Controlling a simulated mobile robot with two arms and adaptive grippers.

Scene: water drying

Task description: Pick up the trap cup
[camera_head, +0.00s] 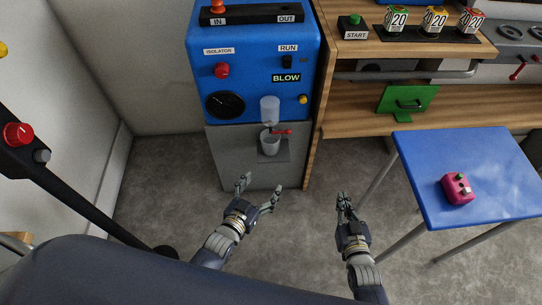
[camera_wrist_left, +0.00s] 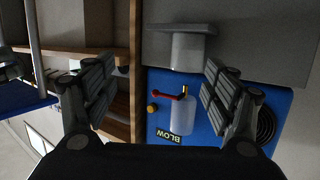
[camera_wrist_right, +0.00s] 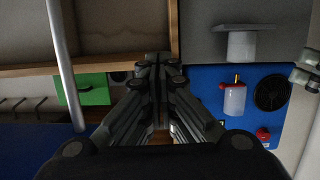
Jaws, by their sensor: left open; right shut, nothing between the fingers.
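The trap cup, a whitish cup (camera_head: 270,143), stands upright on a small grey shelf (camera_head: 273,156) on the grey front panel, below a clear bowl (camera_head: 270,109) with a red lever. In the left wrist view the picture is upside down and the cup (camera_wrist_left: 187,52) shows between the open fingers, nearer the right one. My left gripper (camera_head: 260,188) is open and empty, below and in front of the cup, apart from it. The right wrist view shows the cup (camera_wrist_right: 241,45) at upper right. My right gripper (camera_head: 344,200) is shut and empty, right of the cup.
A blue table (camera_head: 440,150) with a pink box (camera_head: 458,188) stands at right. A wooden shelf unit (camera_head: 365,118) adjoins the panel. Grey floor lies open around both grippers.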

